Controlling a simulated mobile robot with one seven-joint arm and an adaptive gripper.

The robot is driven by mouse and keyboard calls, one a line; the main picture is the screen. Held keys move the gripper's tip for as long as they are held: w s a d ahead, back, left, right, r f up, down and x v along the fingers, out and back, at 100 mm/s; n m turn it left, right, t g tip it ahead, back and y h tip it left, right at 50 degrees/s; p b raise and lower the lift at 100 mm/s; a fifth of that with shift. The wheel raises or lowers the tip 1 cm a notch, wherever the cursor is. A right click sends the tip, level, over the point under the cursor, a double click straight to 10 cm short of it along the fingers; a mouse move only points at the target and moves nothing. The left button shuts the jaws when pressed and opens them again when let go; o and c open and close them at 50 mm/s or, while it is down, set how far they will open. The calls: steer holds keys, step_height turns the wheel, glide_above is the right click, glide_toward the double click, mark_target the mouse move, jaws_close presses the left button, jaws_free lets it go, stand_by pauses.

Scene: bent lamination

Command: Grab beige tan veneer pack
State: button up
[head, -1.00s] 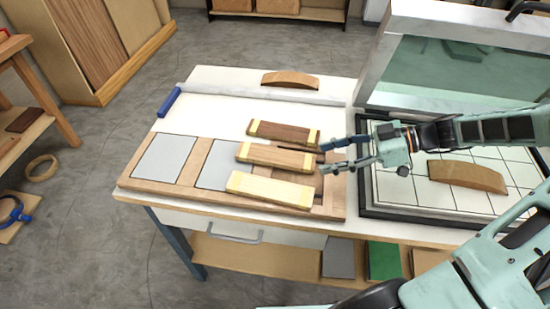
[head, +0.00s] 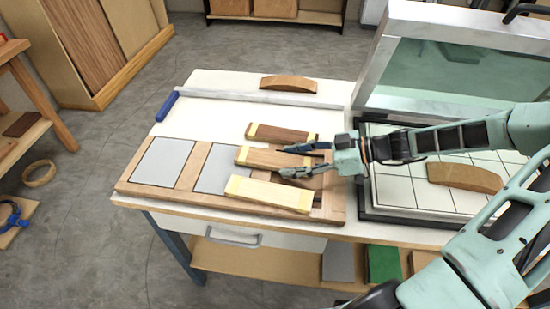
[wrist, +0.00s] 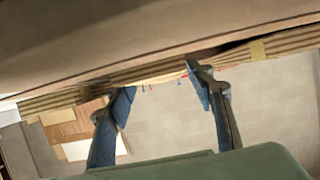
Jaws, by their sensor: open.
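Three veneer packs with pale yellow bands lie side by side on the table. The frontmost pack (head: 268,193) is pale beige, the middle pack (head: 262,157) is tan-brown, and the rear pack (head: 285,134) is darker brown. I cannot tell for sure whether the pale or the middle one is the beige tan pack. My gripper (head: 286,161) is open, its fingers reaching left over the right part of the middle pack. The lower finger is close to the front pack's rear edge. In the wrist view, a layered pack edge (wrist: 150,72) lies just beyond the parted fingertips. Contact is unclear.
A wooden tray with grey panels (head: 160,160) lies under the packs. A press bed (head: 395,190) with a curved brown piece (head: 465,177) stands at right. Another curved piece (head: 288,84) and a metal straightedge (head: 260,97) lie at the back.

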steer(key=shift+a, duration=0.1)
steer(key=c, duration=1)
